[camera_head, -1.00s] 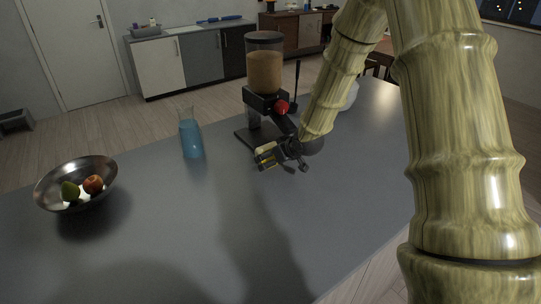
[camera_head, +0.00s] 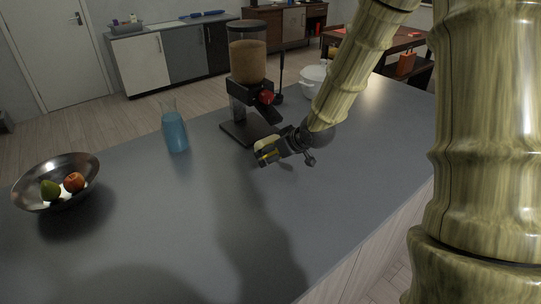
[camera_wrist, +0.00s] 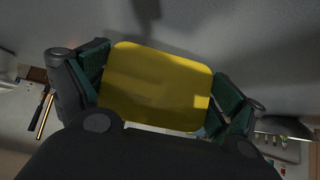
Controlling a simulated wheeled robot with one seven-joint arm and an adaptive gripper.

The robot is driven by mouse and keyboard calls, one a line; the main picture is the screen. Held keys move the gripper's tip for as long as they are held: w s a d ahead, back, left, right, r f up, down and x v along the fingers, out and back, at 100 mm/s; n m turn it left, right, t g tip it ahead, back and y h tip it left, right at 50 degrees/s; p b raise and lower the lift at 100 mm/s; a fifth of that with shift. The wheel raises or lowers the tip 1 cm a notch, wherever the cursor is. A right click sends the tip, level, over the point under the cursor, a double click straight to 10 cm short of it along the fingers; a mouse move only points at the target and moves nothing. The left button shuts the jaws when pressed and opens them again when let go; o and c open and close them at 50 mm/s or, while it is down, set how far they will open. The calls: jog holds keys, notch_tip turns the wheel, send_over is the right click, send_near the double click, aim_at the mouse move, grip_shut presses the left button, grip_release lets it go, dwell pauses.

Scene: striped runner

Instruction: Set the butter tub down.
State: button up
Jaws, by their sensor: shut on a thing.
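The butter tub (camera_wrist: 156,86) shows in the wrist view as a yellow, rounded block between the two green-padded fingers. In the head view it is a small pale yellow shape (camera_head: 265,147) at the end of my arm. My gripper (camera_head: 272,152) is shut on it, with a finger on each side in the wrist view (camera_wrist: 160,92). The tub appears to be above the grey counter (camera_head: 190,215); the exact gap is hard to tell. Its underside is hidden in the head view.
A cereal dispenser (camera_head: 247,62) stands just behind my gripper. A blue-filled carafe (camera_head: 174,132) stands left of it, and a metal bowl (camera_head: 40,200) with fruit is at far left. A white pot (camera_head: 313,76) stands behind my arm. The counter's front middle is clear.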

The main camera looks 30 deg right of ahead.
notch_tip(320, 180, up, 12)
jog(key=shift+f, duration=0.1)
dwell(0.4)
